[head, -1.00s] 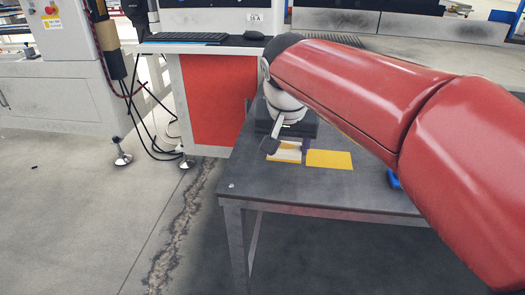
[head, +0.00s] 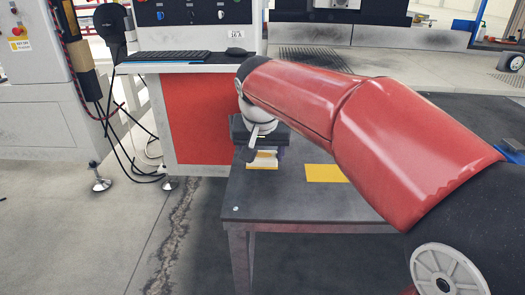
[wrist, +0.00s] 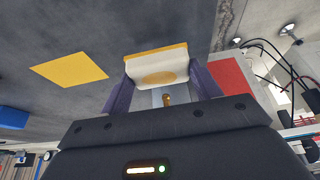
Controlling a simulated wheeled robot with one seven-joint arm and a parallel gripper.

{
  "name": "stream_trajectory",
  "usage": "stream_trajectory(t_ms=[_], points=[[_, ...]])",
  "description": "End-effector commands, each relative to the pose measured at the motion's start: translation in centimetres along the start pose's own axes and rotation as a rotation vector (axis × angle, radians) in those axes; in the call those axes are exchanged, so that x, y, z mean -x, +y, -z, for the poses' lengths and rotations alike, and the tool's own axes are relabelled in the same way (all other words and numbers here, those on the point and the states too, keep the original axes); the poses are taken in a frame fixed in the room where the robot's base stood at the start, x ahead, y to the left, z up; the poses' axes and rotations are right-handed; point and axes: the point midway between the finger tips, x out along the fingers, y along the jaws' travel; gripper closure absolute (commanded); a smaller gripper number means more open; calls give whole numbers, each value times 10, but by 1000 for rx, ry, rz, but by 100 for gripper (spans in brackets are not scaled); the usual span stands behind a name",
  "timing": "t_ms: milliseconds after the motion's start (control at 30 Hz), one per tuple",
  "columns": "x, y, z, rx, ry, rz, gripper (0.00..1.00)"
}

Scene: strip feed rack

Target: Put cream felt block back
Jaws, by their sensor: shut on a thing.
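The cream felt block (wrist: 157,66) is held between the two purple fingers of my gripper (wrist: 157,88) in the wrist view. It has a yellow band along its far edge and a yellow oval on its near face. In the head view the block (head: 262,160) shows small below my gripper (head: 265,151), near the left side of the dark table. I cannot tell whether its underside touches the table. A flat yellow rectangle (head: 325,173) lies on the table to the right of the block; it also shows in the wrist view (wrist: 69,70).
The dark table (head: 300,205) has clear room in front of the block. A blue object (head: 512,150) is at the right, partly behind my arm. A red-fronted cabinet (head: 203,125) with a keyboard (head: 172,57) stands behind and left of the table.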

Motion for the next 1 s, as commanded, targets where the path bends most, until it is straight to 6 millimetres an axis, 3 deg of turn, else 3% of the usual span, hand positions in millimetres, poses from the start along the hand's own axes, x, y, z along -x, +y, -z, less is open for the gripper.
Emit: stream_trajectory(t_ms=[100, 367, 567, 967, 1000], points=[[-6, 0, 17, 0, 0, 0, 56], [-15, 0, 34, 0, -1, -1, 56], [-44, 0, 19, 1, -1, -1, 56], [-50, 0, 17, 1, 1, 0, 56], [-49, 0, 17, 0, 1, 0, 34]])
